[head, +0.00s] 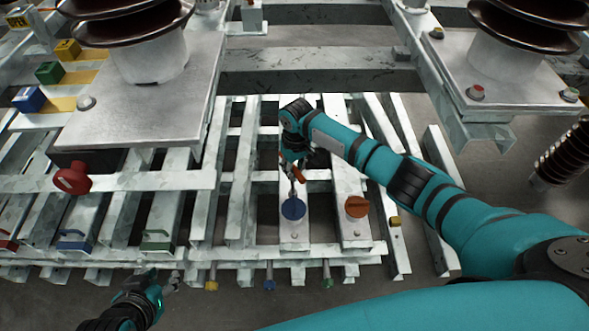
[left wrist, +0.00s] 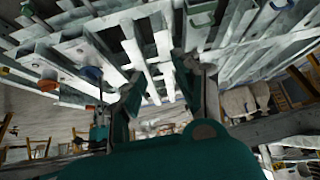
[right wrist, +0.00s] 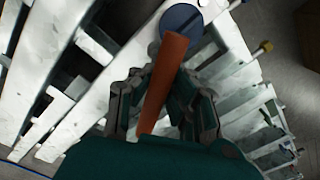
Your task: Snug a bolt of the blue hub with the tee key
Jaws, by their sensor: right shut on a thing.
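The blue hub (head: 293,208) is a round disc on a pale steel beam near the middle of the head view. In the right wrist view the blue hub (right wrist: 178,20) lies just beyond my fingers. The tee key (head: 299,174) has an orange bar and a thin metal shaft that reaches down toward the hub; I cannot tell if its tip touches a bolt. My right gripper (head: 292,160) is shut on the tee key, whose orange bar (right wrist: 166,75) runs between the fingers. My left gripper (head: 172,283) is open and empty, low in front of the frame.
An orange disc (head: 356,207) sits on the beam right of the blue hub. A red knob (head: 72,178) and a green handle (head: 157,240) are at the left. Large brown insulators (head: 130,22) stand on plates behind. Short coloured-tip rods (head: 269,279) stick out along the front rail.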

